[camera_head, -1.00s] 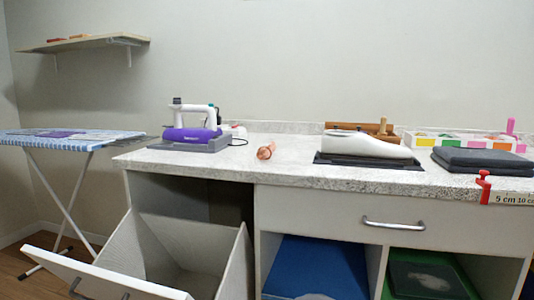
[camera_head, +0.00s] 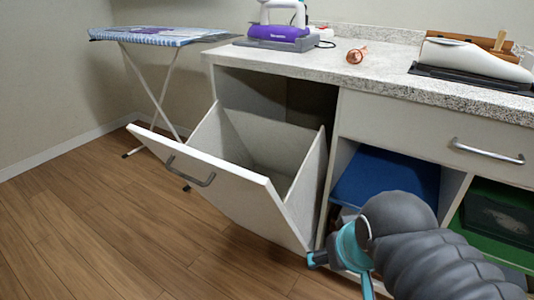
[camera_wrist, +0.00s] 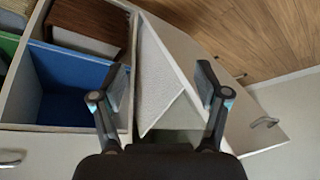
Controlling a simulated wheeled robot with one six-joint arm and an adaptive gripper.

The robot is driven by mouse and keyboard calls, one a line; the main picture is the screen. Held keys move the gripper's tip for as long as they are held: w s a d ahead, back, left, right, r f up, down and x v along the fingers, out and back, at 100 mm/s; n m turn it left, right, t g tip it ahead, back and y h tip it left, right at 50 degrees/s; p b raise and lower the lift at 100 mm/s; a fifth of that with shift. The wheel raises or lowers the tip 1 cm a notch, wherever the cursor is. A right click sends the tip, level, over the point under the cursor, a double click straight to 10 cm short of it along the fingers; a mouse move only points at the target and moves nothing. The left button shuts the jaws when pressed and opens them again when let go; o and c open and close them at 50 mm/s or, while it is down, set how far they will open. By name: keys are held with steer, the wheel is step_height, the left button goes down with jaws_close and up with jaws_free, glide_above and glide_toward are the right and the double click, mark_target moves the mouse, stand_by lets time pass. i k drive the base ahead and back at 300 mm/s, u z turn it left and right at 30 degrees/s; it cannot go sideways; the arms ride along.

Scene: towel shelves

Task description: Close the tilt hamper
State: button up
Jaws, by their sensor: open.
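The tilt hamper is a white bin tipped out of the left end of the counter. Its front panel (camera_head: 222,185) leans far outward, with a grey bar handle (camera_head: 190,171) on it. The bin inside looks empty. In the wrist view the hamper's side wall (camera_wrist: 158,75) lies between my fingers, with the front panel and handle (camera_wrist: 264,122) to the right. My gripper (camera_wrist: 160,88) is open and empty, one finger on each side of that wall in the picture; I cannot tell whether it touches. In the head view my arm hides most of the gripper, low near the hamper's right side.
Right of the hamper, an open cubby holds a blue bin (camera_head: 385,180), and a green one (camera_head: 495,222) sits farther right under a drawer (camera_head: 440,130). An ironing board (camera_head: 160,36) stands at the left. The wooden floor (camera_head: 110,215) before the hamper is clear.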

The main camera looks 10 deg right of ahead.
mark_target(255, 178)
steer(key=z, duration=2.1)
steer(key=k, duration=1.3)
steer(key=u, duration=2.1)
steer(key=i, duration=0.5)
steer(key=z, duration=0.05)
